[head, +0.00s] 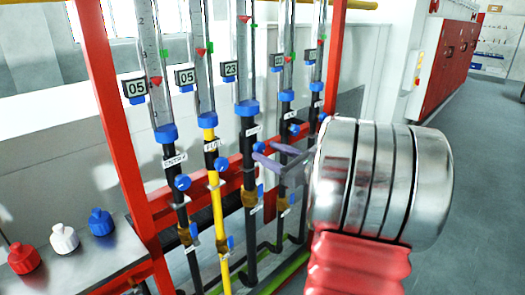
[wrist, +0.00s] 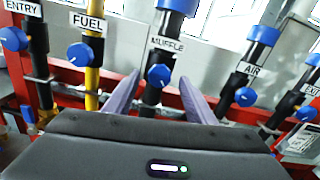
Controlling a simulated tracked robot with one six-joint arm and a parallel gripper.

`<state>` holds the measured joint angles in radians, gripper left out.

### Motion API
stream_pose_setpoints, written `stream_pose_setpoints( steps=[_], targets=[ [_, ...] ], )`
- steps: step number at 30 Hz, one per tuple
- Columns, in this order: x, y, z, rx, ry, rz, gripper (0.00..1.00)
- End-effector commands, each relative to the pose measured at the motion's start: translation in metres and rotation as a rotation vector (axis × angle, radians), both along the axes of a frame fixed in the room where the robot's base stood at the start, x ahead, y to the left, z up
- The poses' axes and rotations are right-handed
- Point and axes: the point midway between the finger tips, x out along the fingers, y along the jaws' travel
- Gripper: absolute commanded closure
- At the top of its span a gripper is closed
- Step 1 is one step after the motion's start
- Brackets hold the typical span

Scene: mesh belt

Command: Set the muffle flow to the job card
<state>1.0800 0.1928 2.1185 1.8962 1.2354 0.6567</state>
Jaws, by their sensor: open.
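The muffle flow tube (head: 245,60) is the middle one in a red-framed row, with a small display (head: 230,68) reading 23. Red and green markers show high on the tube. Its blue knob (head: 259,147) sits below the tube. In the wrist view, the muffle knob (wrist: 158,76) has a white pointer mark, under the MUFFLE label (wrist: 167,44). My gripper (wrist: 160,82) is open, with one purple finger on each side of the knob in the picture; contact cannot be told. It also shows in the head view (head: 266,153). I cannot make out a job card.
The ENTRY knob (wrist: 13,38), FUEL knob (wrist: 80,54) and AIR knob (wrist: 246,97) flank it. A red rail (head: 270,150) crosses behind. A bench (head: 100,262) with red, white and blue capped bottles stands at left. Open floor (head: 470,150) lies at right.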

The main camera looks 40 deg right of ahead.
Motion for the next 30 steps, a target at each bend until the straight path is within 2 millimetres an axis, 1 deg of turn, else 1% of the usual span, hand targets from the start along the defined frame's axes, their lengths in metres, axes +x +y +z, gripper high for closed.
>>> stream_pose_setpoints(
  steps=[1, 6, 12, 16, 21, 30],
  targets=[
    [-0.01, -0.001, -0.001, 0.001, 0.002, -0.003, 0.5],
    [-0.037, -0.002, -0.001, 0.001, 0.002, -0.003, 0.5],
    [-0.067, -0.002, -0.001, 0.0, 0.001, -0.003, 0.5],
    [-0.084, -0.003, -0.001, 0.0, 0.001, -0.002, 0.5],
    [-0.096, -0.003, -0.001, 0.001, 0.001, -0.001, 0.5],
    [-0.098, -0.002, -0.001, 0.001, 0.001, 0.001, 0.5]
  ],
)
